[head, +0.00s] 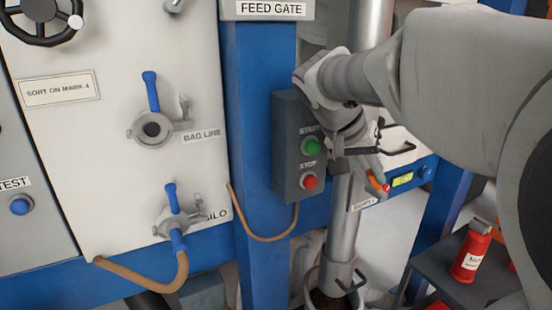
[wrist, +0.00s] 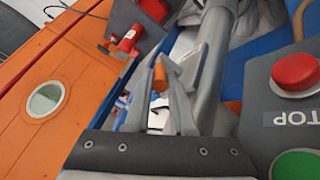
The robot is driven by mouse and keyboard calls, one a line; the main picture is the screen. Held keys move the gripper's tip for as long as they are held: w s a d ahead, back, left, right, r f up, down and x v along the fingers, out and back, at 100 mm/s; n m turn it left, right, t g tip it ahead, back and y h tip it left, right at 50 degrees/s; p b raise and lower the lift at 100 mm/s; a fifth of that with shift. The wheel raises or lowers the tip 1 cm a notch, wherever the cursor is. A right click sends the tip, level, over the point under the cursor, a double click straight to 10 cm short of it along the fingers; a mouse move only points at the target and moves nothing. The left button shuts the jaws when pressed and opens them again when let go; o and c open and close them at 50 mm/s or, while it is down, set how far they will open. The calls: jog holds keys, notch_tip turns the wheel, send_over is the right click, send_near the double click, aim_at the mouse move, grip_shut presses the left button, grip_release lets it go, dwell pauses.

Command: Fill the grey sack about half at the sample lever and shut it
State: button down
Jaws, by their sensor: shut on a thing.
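My gripper (head: 374,180) is by the steel pipe (head: 343,215), just right of the start/stop box. It is shut on the orange grip of the sample lever (head: 377,184). In the wrist view the orange grip (wrist: 160,75) shows between the two fingers (wrist: 163,72). A small label below the lever is too small to read surely. At the pipe's lower end a pale opening (head: 352,302), seemingly the grey sack's mouth, shows dark brown matter inside. The picture's bottom edge cuts it off, so I cannot tell its fill level. A dark clip-like handle (head: 352,282) sits at the spout.
The box with a green START button (head: 313,146) and red STOP button (head: 310,182) is close beside my gripper. A blue post (head: 262,130) stands left of it. A red bottle (head: 470,253) stands on a dark shelf (head: 435,288) at the right.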

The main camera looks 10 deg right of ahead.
dwell(0.3)
jog(key=c, duration=0.8)
grip_release()
jog(key=shift+o, duration=0.2)
jog(key=shift+r, duration=0.1)
jog(key=p+v, duration=0.4)
jog(key=v, duration=1.3)
jog(key=shift+s+a+r, duration=0.1)
jog(key=shift+s, duration=0.05)
